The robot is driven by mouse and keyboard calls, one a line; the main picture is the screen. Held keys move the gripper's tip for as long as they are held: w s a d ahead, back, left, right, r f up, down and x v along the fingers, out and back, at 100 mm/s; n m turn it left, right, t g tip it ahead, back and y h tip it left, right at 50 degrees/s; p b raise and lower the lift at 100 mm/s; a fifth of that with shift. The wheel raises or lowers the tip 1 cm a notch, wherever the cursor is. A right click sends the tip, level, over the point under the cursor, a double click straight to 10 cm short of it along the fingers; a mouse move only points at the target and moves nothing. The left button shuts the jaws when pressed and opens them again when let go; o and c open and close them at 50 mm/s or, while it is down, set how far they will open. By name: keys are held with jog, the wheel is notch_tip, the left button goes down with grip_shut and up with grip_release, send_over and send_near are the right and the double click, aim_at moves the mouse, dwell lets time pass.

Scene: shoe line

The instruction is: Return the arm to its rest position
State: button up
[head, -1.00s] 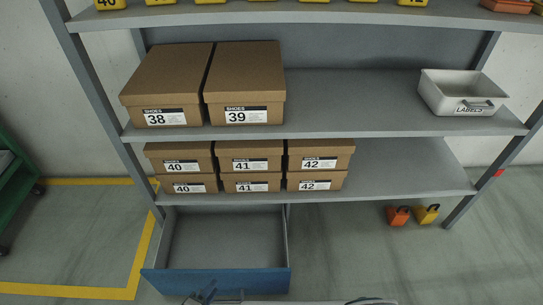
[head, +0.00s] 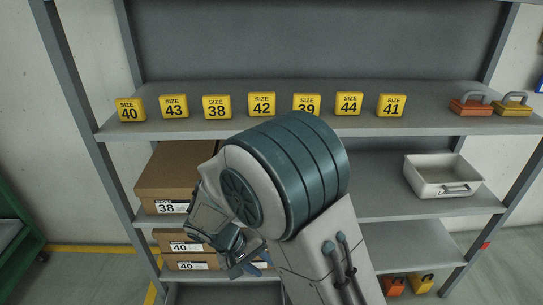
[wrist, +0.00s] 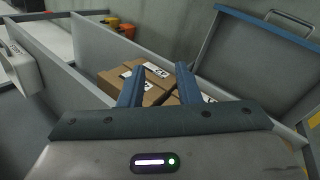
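My arm stands raised in the middle of the head view, in front of the shelf rack. My gripper (head: 240,262) points down in front of the lower shelves, left of the arm's large joint. In the head view the size 38 box (head: 165,185) and the size 40 boxes (head: 186,262) show; my arm hides the others.
Yellow size blocks (head: 262,104) line the upper shelf (head: 430,121). Orange (head: 470,104) and yellow weights sit at its right end. A white labels bin (head: 440,175) stands on the middle shelf. A green cart (head: 15,225) stands left.

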jog(key=s+d+r+m+y+p, duration=0.1)
jog(key=s+d+r+y+p, duration=0.1)
jog(key=d+r, duration=0.4)
jog(key=s+d+r+m+t+y+p, duration=0.1)
jog(key=s+d+r+p, duration=0.3)
jog(key=r, duration=0.9)
jog(key=s+d+r+m+t+y+p, duration=0.1)
jog(key=s+d+r+m+y+p, duration=0.1)
jog(key=d+r+p, duration=0.3)
notch_tip(320, 180, up, 5)
jog(key=s+d+y, duration=0.1)
jog(key=d, duration=0.1)
jog(key=shift+s+d+f+m+y+p, duration=0.2)
jog(key=shift+s+d+m+y+p, duration=0.1)
jog(key=shift+s+d+p, duration=0.1)
jog(key=shift+s+a, duration=0.1)
jog(key=shift+a, duration=0.05)
